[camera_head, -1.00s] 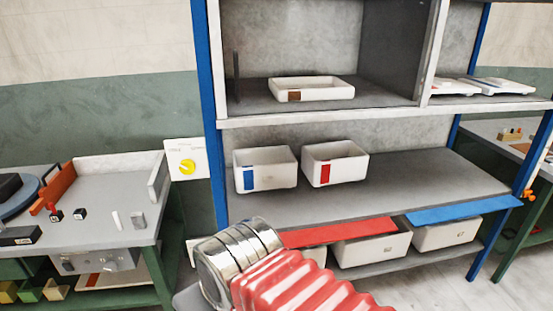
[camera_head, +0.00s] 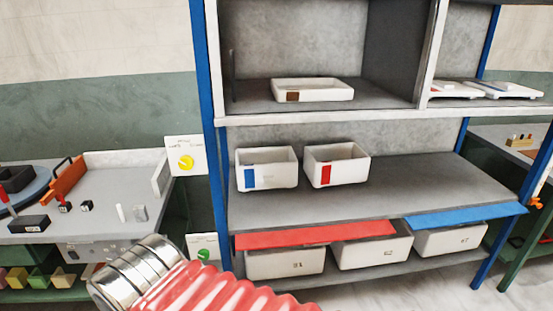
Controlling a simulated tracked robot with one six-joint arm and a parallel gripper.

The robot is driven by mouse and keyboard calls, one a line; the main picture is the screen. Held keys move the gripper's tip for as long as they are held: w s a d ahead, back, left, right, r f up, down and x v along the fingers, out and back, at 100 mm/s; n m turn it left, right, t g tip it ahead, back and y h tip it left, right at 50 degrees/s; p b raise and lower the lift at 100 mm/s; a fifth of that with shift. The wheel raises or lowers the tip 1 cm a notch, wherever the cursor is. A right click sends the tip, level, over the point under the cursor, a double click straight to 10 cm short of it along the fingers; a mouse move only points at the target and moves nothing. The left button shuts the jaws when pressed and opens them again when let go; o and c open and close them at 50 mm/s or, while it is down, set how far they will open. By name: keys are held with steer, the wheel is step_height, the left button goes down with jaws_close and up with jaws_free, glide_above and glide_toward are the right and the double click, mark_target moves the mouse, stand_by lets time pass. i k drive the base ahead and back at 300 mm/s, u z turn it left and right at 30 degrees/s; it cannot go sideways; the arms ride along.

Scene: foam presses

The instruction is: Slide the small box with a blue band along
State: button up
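A small white open box with a blue band (camera_head: 266,169) stands upright on the middle shelf of the rack, toward its left end. The blue band is on its front, at the left. A matching white box with a red band (camera_head: 337,165) stands just to its right, with a narrow gap between them. My arm, with a ribbed red sleeve and metal rings, shows at the bottom left, in front of and below the shelf. My gripper itself is not in view.
The middle shelf (camera_head: 430,185) is clear to the right of the boxes. A red strip (camera_head: 315,235) and a blue strip (camera_head: 465,214) run along its front, above several white bins. A blue post (camera_head: 205,90) stands at left. A tray (camera_head: 325,90) sits above.

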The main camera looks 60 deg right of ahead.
mark_target(275, 167)
steer(key=u, duration=1.3)
steer(key=k, duration=1.05)
steer(key=z, duration=1.4)
steer(key=i, duration=0.3)
steer(key=u, duration=0.05)
